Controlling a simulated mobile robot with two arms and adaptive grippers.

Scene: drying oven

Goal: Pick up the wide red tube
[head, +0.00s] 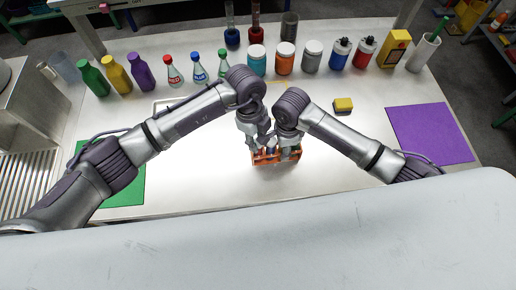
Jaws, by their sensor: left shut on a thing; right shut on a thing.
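A small orange rack (276,160) sits on the white table in front of me, and short objects inside it are mostly hidden by my grippers. My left gripper (255,148) is shut at the rack's left end, and my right gripper (288,152) is shut at its right end. Both point down and appear to hold the rack. I cannot pick out a wide red tube in the rack. A tall narrow vessel with a dark red lower part (254,36) stands at the back of the table.
Colored bottles (116,77), small labelled flasks (197,68) and lidded jars (285,60) line the back. A yellow block (343,104) lies right of center. A green mat (125,190) is at left, a purple mat (430,133) at right. The table around the rack is clear.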

